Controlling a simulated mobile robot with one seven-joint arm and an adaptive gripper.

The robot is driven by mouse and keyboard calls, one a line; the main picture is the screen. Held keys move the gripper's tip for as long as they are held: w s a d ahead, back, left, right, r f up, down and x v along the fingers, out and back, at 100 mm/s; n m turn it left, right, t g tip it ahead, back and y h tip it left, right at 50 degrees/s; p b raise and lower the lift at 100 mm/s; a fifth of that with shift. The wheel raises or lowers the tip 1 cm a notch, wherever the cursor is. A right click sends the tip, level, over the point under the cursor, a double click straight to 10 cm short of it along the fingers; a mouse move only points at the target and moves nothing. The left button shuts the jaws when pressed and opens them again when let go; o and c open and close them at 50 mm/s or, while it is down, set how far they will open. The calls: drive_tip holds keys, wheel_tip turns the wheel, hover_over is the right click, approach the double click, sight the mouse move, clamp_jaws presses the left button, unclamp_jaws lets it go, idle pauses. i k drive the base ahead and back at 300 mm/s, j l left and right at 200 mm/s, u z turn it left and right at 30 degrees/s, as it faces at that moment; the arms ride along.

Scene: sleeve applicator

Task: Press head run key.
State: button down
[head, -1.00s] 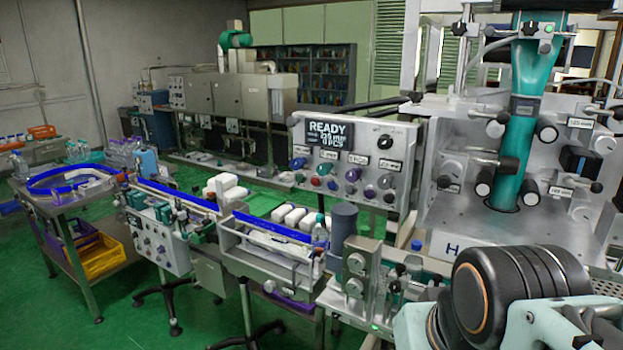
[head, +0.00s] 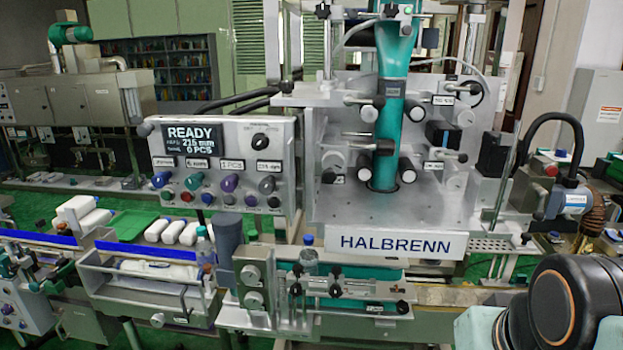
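The machine's grey control panel (head: 240,140) stands left of centre in the head view. Its dark display (head: 193,139) reads READY, 215 mm and 0 PCS. Below sit a blue knob (head: 161,179), a teal knob (head: 194,181), a purple knob (head: 229,182) and a grey knob (head: 267,184), each under a small label. A row of small buttons, including a red one (head: 186,197), runs beneath them. The labels are too small to read surely, so I cannot tell which is the head run key. My gripper is out of view; only part of my arm shows at lower right.
The HALBRENN machine head (head: 400,241) with its teal sleeve tube (head: 390,130) stands right of the panel. A grey cylinder (head: 228,240), bottles and a conveyor line lie in front and below. A black cable arch (head: 555,135) rises at right.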

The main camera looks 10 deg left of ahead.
sight(165, 196)
drive_tip(key=z, duration=0.3)
drive_tip(key=k+j, duration=0.3)
drive_tip(key=j, duration=0.15)
drive_tip(key=k+j, duration=0.25)
drive_tip(key=j, duration=0.2)
drive_tip(key=k+j, duration=0.3)
drive_tip(key=j, duration=0.2)
drive_tip(key=l+z, duration=0.3)
drive_tip(key=j+u, duration=0.3)
drive_tip(key=i+j, duration=0.1)
drive_tip(key=i, duration=0.15)
